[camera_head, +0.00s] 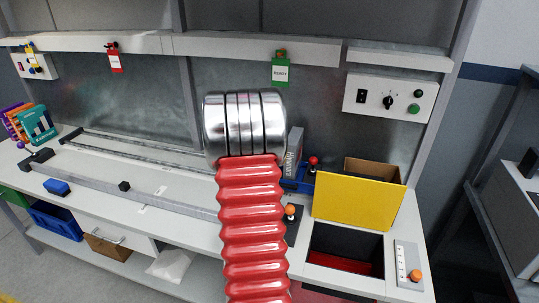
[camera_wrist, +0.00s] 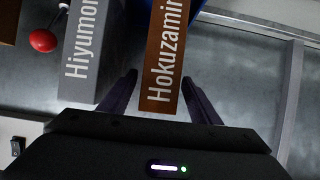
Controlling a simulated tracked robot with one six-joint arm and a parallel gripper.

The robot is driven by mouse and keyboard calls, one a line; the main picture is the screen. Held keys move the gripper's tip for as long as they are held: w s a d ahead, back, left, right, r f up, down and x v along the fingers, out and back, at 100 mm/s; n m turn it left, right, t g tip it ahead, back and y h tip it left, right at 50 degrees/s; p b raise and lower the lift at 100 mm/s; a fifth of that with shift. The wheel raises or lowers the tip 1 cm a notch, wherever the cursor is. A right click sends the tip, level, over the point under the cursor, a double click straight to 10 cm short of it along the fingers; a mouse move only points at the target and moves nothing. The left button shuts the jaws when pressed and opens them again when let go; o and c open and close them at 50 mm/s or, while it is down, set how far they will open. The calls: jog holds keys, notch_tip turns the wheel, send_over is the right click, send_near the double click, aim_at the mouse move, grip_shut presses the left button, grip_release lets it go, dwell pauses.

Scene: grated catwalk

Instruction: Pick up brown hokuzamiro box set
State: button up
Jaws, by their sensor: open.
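The brown Hokuzamiro box (camera_wrist: 161,60) shows in the wrist view, its pale lettering running along its narrow face. My gripper (camera_wrist: 159,84) is open, with one finger on each side of the box's near end. There is a visible gap on the right side, and I cannot tell whether either finger touches it. In the head view my arm covers the brown box and the gripper.
A grey box lettered "Hiyumo..." (camera_wrist: 88,55) stands just left of the brown one. A red knob (camera_wrist: 43,40) is farther left. In the head view, a yellow panel (camera_head: 357,203) and an open bin (camera_head: 345,250) lie right of my arm. Colourful boxes (camera_head: 37,124) stand far left.

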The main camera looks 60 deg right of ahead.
jog(key=x, duration=0.4)
jog(key=shift+s, duration=0.1)
jog(key=shift+c, duration=0.5)
jog(key=shift+d, duration=0.1)
jog(key=c, duration=1.3)
jog(key=shift+r, duration=0.1)
jog(key=shift+c, duration=0.2)
jog(key=shift+r, duration=5)
